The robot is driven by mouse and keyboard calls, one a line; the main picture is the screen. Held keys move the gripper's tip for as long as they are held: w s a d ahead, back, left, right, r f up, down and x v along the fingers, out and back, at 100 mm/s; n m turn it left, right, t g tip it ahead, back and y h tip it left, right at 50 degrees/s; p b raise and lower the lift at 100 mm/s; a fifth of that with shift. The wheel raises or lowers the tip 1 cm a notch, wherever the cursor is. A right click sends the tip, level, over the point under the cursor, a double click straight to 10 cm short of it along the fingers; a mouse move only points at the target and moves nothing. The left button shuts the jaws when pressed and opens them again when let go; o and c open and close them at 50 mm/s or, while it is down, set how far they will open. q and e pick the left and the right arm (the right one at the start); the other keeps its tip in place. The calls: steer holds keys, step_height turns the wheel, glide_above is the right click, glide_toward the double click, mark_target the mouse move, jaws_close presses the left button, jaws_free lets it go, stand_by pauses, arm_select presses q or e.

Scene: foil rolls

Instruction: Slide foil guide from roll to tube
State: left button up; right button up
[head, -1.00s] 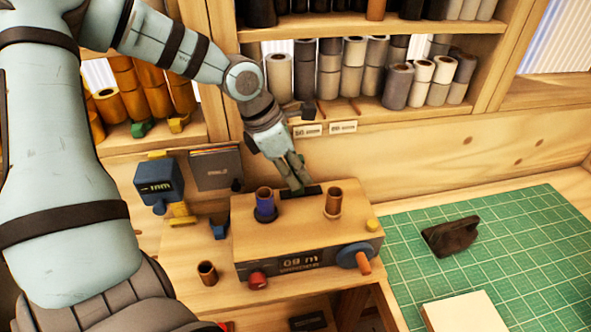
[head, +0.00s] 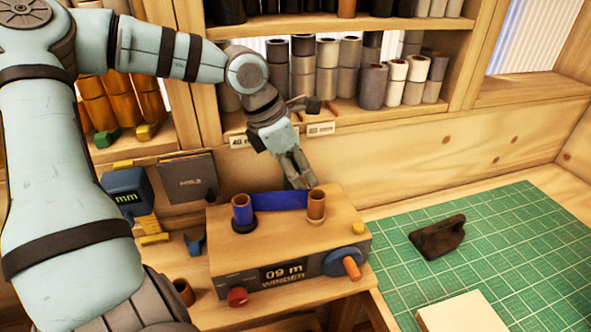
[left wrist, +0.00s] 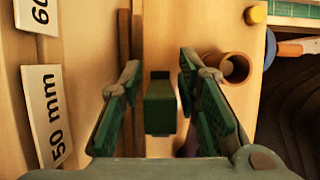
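The winder (head: 300,238) is a wooden box with a "09 m" display. The blue foil roll (head: 242,214) stands on its left post and the brown tube (head: 316,205) on its right. A blue foil strip (head: 280,201) spans between them. My left gripper (head: 299,184) points down just behind the strip, near the tube. In the left wrist view, my left gripper (left wrist: 160,78) is open, with a finger on each side of a dark green block (left wrist: 160,105), likely the foil guide; small gaps show. The tube (left wrist: 232,68) is beside the right finger. My right gripper is out of view.
An orange crank handle (head: 351,267) and a red knob (head: 238,296) stick out at the winder's front. A dark tool (head: 438,238) lies on the green mat (head: 500,245). Shelves of rolls (head: 372,86) stand behind my left arm.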

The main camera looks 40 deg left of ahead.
arm_select(q)
steer(key=shift+w+d, duration=0.2)
steer(key=shift+w, duration=0.1)
steer(key=shift+s+a+r, duration=0.1)
steer(key=shift+s+a, duration=0.1)
steer(key=shift+s, duration=0.05)
steer(key=v, duration=1.1)
steer(key=shift+r, duration=0.35)
steer(key=shift+w, duration=0.1)
steer(key=shift+d, duration=0.1)
